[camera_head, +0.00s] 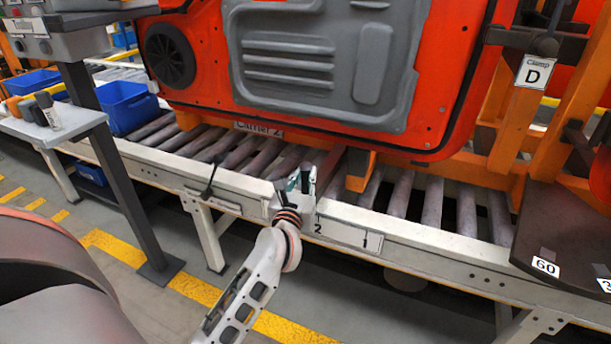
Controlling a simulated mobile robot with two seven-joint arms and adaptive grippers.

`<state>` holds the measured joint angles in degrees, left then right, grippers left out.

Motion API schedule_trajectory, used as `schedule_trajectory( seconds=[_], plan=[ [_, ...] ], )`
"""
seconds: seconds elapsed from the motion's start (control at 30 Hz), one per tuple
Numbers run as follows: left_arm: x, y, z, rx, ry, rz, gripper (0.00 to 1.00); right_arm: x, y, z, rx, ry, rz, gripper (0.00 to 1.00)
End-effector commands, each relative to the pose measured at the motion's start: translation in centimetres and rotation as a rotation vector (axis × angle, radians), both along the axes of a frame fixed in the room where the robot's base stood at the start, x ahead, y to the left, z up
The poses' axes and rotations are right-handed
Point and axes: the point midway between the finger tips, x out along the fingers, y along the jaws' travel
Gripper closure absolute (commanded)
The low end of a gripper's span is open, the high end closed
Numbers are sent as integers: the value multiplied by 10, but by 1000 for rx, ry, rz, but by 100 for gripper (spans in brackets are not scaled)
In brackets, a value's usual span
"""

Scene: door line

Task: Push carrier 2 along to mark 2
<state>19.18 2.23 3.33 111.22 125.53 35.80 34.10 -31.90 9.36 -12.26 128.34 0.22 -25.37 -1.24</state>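Carrier 2 is an orange frame with a white name label (258,129), on the grey roller conveyor. It bears a large orange-red door (200,70) with a grey inner panel. Mark 2 (318,228) is a black "2" on the conveyor's pale front rail, just left of a white plate reading "1" (350,237). My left gripper (301,179) is upright at the front rail, just left of mark 2 and below the door's lower edge. Its fingers are small here, and I cannot tell whether they are apart or touch anything. My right gripper is out of view.
A clamp post with sign D (536,72) stands at the right, above a dark panel (545,225) labelled 60. A dark lever (209,180) sticks up at the front rail. Blue bins (127,105) and a grey post with a shelf (55,125) are at the left.

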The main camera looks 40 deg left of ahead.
Motion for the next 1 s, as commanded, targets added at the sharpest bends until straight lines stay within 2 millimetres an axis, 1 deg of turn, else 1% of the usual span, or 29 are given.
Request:
schedule_trajectory(
  seconds=[0.13,0.3,0.57,0.6,0.67,1.0],
  plan=[
    [1,-5,0,-1,0,-1,100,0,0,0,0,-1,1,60],
    [7,-29,-1,-3,0,-7,100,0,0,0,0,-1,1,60],
    [7,-33,-2,-5,0,-11,100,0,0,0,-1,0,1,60],
    [7,-33,-2,-5,0,-11,81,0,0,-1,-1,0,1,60],
    [7,-32,-2,-5,0,-9,67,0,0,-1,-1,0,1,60],
    [6,-28,0,-1,0,-1,67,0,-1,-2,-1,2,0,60]
  ],
)
